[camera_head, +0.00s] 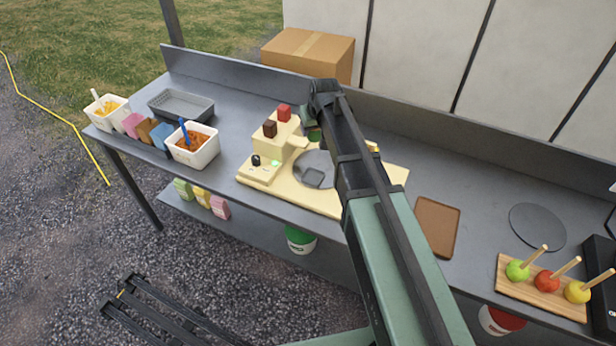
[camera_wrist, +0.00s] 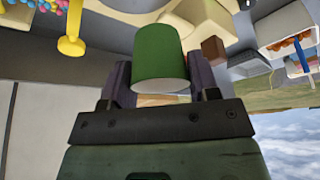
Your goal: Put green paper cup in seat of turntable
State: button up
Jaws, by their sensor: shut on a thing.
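My gripper (camera_wrist: 158,72) is shut on the green paper cup (camera_wrist: 158,50), which sits between its two fingers in the wrist view. In the head view my gripper is at the back of the cream machine (camera_head: 290,197); my arm hides most of it, and only a sliver of green shows beside it. The turntable (camera_head: 309,159) is a dark grey round disc on the machine's base. Its square seat (camera_head: 314,178) is at the front of the disc and looks empty. The cup is apart from the seat, behind the disc.
White tubs (camera_head: 194,155) and small coloured boxes stand to the left. A brown tray (camera_head: 436,228), a grey disc (camera_head: 537,227) and a board of candy apples (camera_head: 540,288) lie to the right.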

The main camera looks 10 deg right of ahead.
notch_tip(320, 180, down, 19)
jog(key=b, duration=1.6)
jog(key=shift+w+a+r+b, duration=0.1)
jog(key=shift+b, duration=0.3)
jog(key=shift+r+p, duration=0.3)
jog(key=shift+f, duration=0.2)
jog(key=o, duration=1)
jog(key=shift+r, duration=0.15)
jog(key=a+p+v, duration=0.1)
jog(key=p+v, duration=1)
jog(key=v, duration=0.1)
jog(key=s+f+m+g, duration=0.1)
jog(key=s+g, duration=0.3)
jog(key=s, duration=1.8)
jog(key=shift+d+m+g+h, duration=0.25)
jog(key=shift+m+g+h, duration=0.05)
